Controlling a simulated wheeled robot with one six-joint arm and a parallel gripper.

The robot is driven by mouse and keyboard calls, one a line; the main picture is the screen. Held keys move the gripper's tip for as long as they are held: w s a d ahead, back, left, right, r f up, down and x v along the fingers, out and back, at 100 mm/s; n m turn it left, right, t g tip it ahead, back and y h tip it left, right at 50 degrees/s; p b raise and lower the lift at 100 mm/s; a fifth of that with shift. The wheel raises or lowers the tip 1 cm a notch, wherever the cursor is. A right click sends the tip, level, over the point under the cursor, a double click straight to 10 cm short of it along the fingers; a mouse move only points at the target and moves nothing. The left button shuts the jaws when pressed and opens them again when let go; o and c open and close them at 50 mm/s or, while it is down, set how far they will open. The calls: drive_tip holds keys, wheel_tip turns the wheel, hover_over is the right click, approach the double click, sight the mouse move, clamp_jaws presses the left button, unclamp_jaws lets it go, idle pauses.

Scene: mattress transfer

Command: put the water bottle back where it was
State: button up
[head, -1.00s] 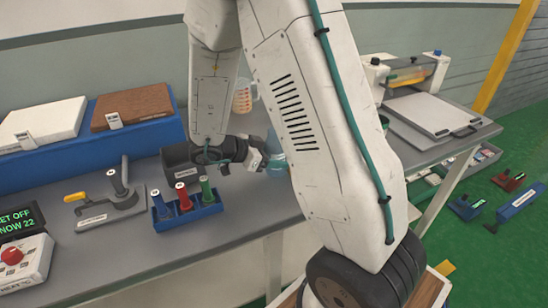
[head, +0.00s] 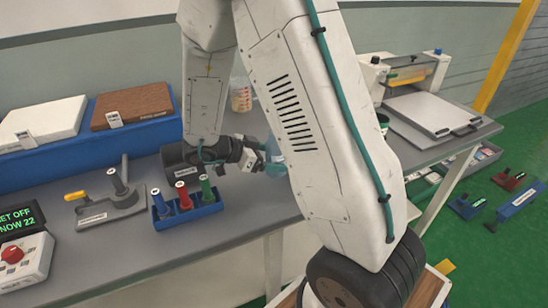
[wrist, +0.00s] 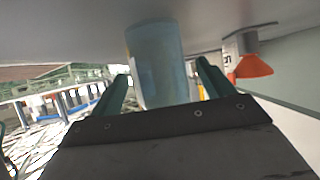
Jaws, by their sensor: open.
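The water bottle, pale blue and translucent, shows in the wrist view (wrist: 157,62) between my gripper's two green fingers. In the head view the bottle (head: 273,147) is mostly hidden behind my arm, at the back part of the grey bench. My gripper (wrist: 163,85) is open, with a finger on each side of the bottle; I cannot tell whether either finger touches it. The wrist picture appears upside down, with the grey bench surface along the top and the bottle against it. In the head view my gripper (head: 270,165) is low over the bench, partly covered by my arm.
A blue rack (head: 190,212) with several coloured handles is in front. A measuring jug (head: 241,95) stands behind. An orange object (wrist: 252,66) shows in the wrist view. A press machine (head: 410,72) is at the right.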

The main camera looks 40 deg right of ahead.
drive_tip(key=v, duration=0.5)
drive_tip(key=shift+w+a+r, duration=0.1)
drive_tip(key=shift+a+r, duration=0.1)
drive_tip(key=shift+w+a+r, duration=0.15)
drive_tip(key=shift+w+r, duration=0.05)
drive_tip(key=w+a+r+n+t+y, duration=0.3)
drive_tip(key=w+r+n+t+y, duration=0.15)
drive_tip(key=w+r+t, duration=0.55)
drive_tip(key=w+a+r+n+t+y, duration=0.1)
drive_tip(key=a+r+n+t+y, duration=0.35)
drive_tip(key=a+n+y, duration=0.2)
drive_tip(key=s+a+r+n+g+y, duration=0.2)
drive_tip(key=s+a+r+n+y, duration=0.25)
drive_tip(key=s+a, duration=0.25)
drive_tip(key=s+d+f+n+g+h, duration=0.1)
drive_tip(key=s+d+n+g+h, duration=0.1)
drive_tip(key=s, duration=1)
drive_tip(key=s+d+f+n+g+h, duration=0.1)
drive_tip(key=s+d+g, duration=0.4)
drive_tip(key=s, duration=0.8)
drive_tip(key=f+n+g, duration=0.1)
drive_tip(key=n, duration=0.1)
drive_tip(key=shift+s+d+f+n+h, duration=0.2)
drive_tip(key=shift+s+f+n+h, duration=0.1)
drive_tip(key=shift+f+n+h, duration=0.05)
